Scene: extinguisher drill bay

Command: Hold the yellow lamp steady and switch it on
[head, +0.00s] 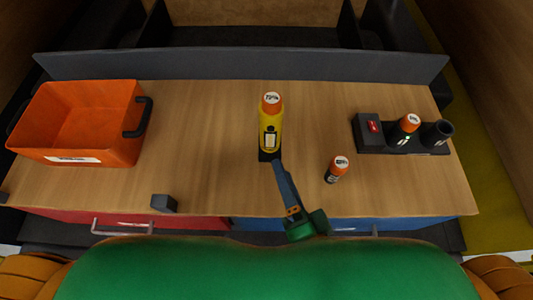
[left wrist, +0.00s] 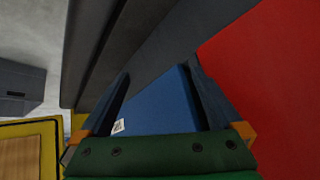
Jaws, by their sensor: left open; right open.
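The yellow lamp (head: 269,128) stands upright near the middle of the table. It has an orange top with a white label, a pale panel on its front and a dark base. My right gripper (head: 277,165) is open and reaches in from the table's front edge, its fingers pointing at the lamp's base. It looks empty; whether it touches the base, I cannot tell. My left gripper (left wrist: 160,98) is open in the left wrist view, with nothing held and a blue panel behind its fingers. It does not show in the head view.
An orange bin (head: 79,150) stands at the left. A small orange-capped cylinder (head: 337,170) stands right of the lamp. A black holder (head: 374,145) with a red switch and an orange-capped cylinder (head: 408,125) is at the right. A dark block (head: 164,203) sits at the front edge.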

